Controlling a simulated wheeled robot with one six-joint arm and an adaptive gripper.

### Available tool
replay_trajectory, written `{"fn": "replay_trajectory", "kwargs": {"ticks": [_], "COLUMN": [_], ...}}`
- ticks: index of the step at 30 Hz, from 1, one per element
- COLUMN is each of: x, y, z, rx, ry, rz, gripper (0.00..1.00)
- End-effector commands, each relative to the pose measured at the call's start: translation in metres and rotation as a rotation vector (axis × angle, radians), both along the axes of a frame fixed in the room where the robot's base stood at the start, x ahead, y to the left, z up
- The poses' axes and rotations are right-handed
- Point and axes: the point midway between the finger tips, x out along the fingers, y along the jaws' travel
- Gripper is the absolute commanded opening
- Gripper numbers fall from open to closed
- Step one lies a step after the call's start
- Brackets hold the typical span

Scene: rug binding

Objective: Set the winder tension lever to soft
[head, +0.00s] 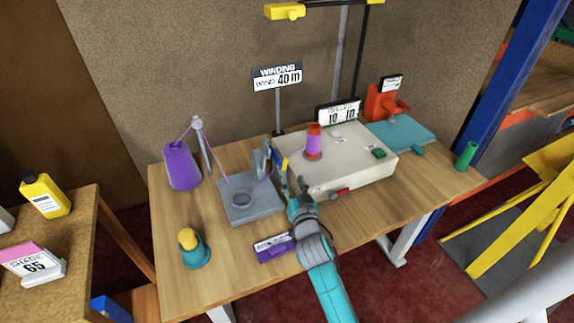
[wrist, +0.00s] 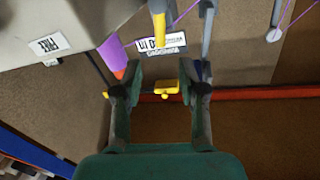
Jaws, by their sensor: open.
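The winder (head: 345,165) is a cream box on the wooden table, with a purple and orange bobbin (head: 314,143) on top. What looks like the tension lever (head: 284,163), a thin yellow-tipped piece, stands at its left end by grey upright plates (head: 262,158). In the wrist view the yellow lever (wrist: 158,22) shows at the top, ahead of the fingers and nearly between them. My gripper (head: 293,190) is open and empty, just in front of and below the lever, apart from it in the wrist view (wrist: 162,92). The lever's setting marks cannot be read.
A grey base with a ring (head: 250,208) and purple thread lies left of my gripper. A purple cone (head: 181,166), a teal and yellow bottle (head: 193,248) and a purple labelled box (head: 274,247) stand nearby. A red-ended piece (head: 341,193) is on the winder's front. The table's right front is clear.

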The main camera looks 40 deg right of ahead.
Motion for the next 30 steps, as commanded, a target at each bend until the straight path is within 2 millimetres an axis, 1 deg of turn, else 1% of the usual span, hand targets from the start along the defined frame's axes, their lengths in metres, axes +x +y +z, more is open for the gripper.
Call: {"fn": "replay_trajectory", "kwargs": {"ticks": [1,6,13,19,28,29,30], "x": [0.008,0.034,0.061,0.071,0.072,0.072,0.072], "y": [-0.004,-0.017,-0.032,-0.037,-0.037,-0.037,-0.037], "z": [0.001,0.001,0.001,0.000,0.000,0.000,0.000], "rx": [0.000,-0.001,0.000,-0.001,0.000,0.000,0.000], "ry": [-0.001,-0.001,-0.002,-0.001,0.000,0.000,0.000], "rz": [0.000,0.001,0.001,0.001,0.001,0.001,0.001], "gripper": [0.41,0.41,0.41,0.41,0.41,0.34,0.24]}}
